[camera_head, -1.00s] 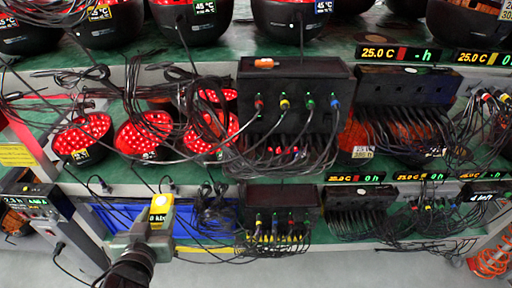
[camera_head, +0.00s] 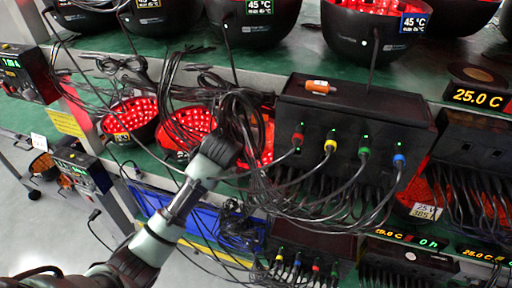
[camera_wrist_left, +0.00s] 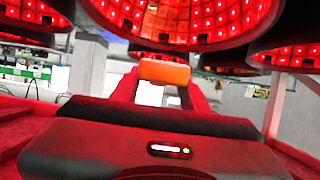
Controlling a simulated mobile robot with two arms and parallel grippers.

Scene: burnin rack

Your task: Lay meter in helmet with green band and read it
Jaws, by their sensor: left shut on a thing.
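My left gripper (camera_head: 222,146) reaches in from the lower left over the lower shelf, among black cables. In the left wrist view its two red-lit fingers (camera_wrist_left: 162,94) are shut on the meter (camera_wrist_left: 165,73), which shows as a small orange block. The meter's display does not show there, and in the head view the meter is hidden. A black helmet with a green-edged 45 °C label (camera_head: 250,28) stands on the upper shelf, above and beyond the gripper. Red-lit helmets hang above the meter in the wrist view; I cannot tell their bands. My right gripper is out of view.
A black box (camera_head: 350,105) with coloured plugs and an orange item on top stands right of the gripper. Red-lit helmets (camera_head: 130,118) sit on the lower shelf. A blue-labelled helmet (camera_head: 365,40) stands on the upper shelf. Loose cables crowd the gripper; grey floor is free at lower left.

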